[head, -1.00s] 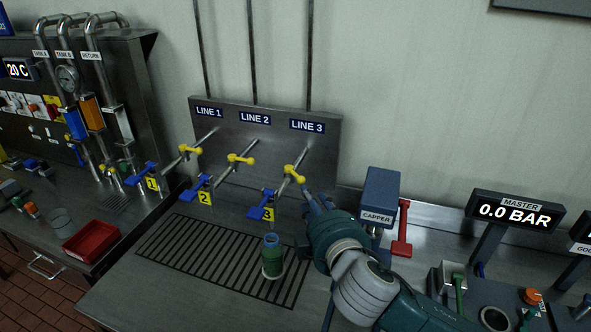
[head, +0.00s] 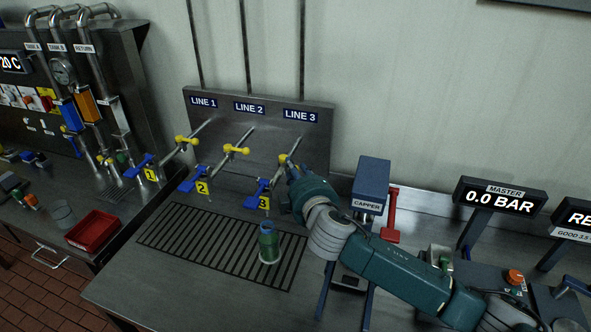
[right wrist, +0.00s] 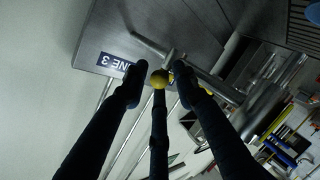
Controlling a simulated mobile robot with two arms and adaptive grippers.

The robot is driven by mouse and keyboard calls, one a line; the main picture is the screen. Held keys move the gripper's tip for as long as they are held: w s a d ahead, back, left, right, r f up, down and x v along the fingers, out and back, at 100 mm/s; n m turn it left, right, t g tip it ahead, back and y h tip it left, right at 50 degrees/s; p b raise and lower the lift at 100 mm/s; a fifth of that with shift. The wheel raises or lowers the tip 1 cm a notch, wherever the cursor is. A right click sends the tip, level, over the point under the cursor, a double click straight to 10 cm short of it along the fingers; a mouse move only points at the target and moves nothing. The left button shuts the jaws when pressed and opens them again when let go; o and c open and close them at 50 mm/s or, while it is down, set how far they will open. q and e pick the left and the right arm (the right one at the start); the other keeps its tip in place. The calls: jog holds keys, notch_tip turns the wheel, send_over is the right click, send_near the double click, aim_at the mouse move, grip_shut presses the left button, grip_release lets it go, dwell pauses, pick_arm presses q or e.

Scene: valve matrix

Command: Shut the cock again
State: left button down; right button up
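The yellow lever of the line 3 cock (head: 283,158) sits on the pipe below the LINE 3 sign; my gripper partly hides it. In the right wrist view a yellow ball end (right wrist: 160,78) shows just beyond my middle fingertip. My right gripper (head: 291,170) is at this lever. In the right wrist view the outer fingertips of my right gripper (right wrist: 155,82) stand apart on both sides of the ball; I cannot tell whether any finger touches it. My left gripper is not in view.
Yellow levers of line 1 (head: 187,143) and line 2 (head: 235,151) are to the left. Blue handles (head: 255,193) hang below the pipes. The capper (head: 371,185) with a red lever (head: 392,215) stands right, behind my arm. The master display (head: 500,206) reads 0.0 BAR.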

jog(key=shift+c, duration=1)
grip_shut()
jog(key=shift+w+d+n+g+y+p, duration=0.15)
jog(key=shift+d+n+g+y+p, duration=0.15)
jog(key=shift+n+y, duration=0.2)
jog(key=shift+w+n+y, duration=0.1)
jog(key=shift+n+y, duration=0.2)
jog(key=shift+y, duration=0.2)
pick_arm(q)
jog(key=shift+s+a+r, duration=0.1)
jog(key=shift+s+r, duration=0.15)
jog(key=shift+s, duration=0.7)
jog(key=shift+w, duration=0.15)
pick_arm(e)
jog(key=shift+o, duration=1)
grip_release()
